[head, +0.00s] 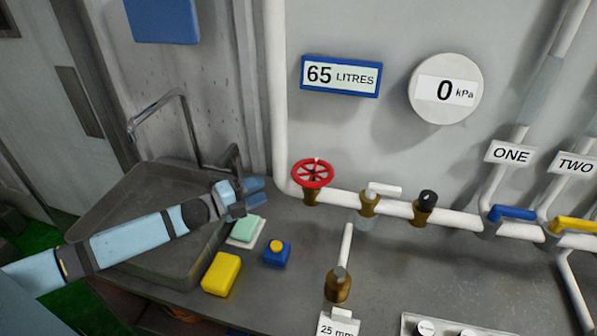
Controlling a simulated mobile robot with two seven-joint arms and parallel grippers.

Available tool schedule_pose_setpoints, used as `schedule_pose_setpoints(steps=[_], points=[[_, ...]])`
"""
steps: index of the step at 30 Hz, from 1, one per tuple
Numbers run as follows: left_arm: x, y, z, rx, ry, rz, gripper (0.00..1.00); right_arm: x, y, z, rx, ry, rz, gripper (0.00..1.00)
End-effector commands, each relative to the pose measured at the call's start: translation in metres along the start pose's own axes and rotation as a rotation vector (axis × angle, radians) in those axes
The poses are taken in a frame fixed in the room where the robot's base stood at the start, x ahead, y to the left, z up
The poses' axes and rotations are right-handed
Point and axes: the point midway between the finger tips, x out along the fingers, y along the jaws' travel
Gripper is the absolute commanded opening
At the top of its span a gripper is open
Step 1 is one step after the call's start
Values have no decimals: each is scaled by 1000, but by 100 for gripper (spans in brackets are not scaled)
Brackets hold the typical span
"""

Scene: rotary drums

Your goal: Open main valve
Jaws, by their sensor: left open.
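A red handwheel valve (313,173) sits on a brass stem on the white pipe, just right of the vertical white riser. It carries no readable label, so I cannot tell from a sign that it is the main valve. My left gripper (260,192) is open and empty, to the left of the red wheel and apart from it, over the counter near the sink's right edge. My right gripper is not in view.
The sink (130,215) with its tap (182,110) lies left. A green sponge (248,228), a yellow block (222,273) and a blue button box (277,252) lie below my gripper. Along the pipe are a white-handled valve (384,189) and black knob (427,197). Displays read 65 litres (341,76) and 0 kPa (446,90).

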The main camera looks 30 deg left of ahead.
Motion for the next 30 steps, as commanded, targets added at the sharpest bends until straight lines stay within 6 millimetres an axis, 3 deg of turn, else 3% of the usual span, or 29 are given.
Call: schedule_pose_setpoints(steps=[18, 24, 30], points=[[106, -3, 0, -1, -1, -1, 45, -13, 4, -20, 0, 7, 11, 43], [121, -1, 0, 0, 0, 0, 45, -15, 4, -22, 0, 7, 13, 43], [122, 0, 0, 0, 0, 1, 45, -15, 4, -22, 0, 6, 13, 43]])
